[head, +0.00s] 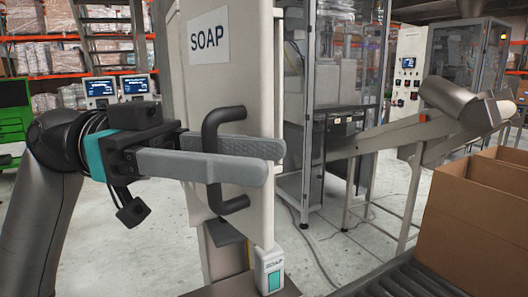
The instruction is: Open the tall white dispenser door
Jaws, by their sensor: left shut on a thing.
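The tall white dispenser door (245,75) stands upright in the middle of the head view, with a SOAP label (209,45) near its top. A dark vertical bar handle (211,128) is fixed to it. My left gripper (268,160) comes in from the left, with its two grey fingers shut on the handle's upright bar, one finger on each side. The fingers hide the middle of the handle. I cannot tell whether there is a gap at the door's edge. My right gripper is not in view.
A small soap bottle (269,270) stands below the door. Open cardboard boxes (470,215) sit on a roller conveyor (395,283) at the lower right. A glazed machine cabinet (328,110) stands behind to the right. Bare floor (150,235) shows to the left.

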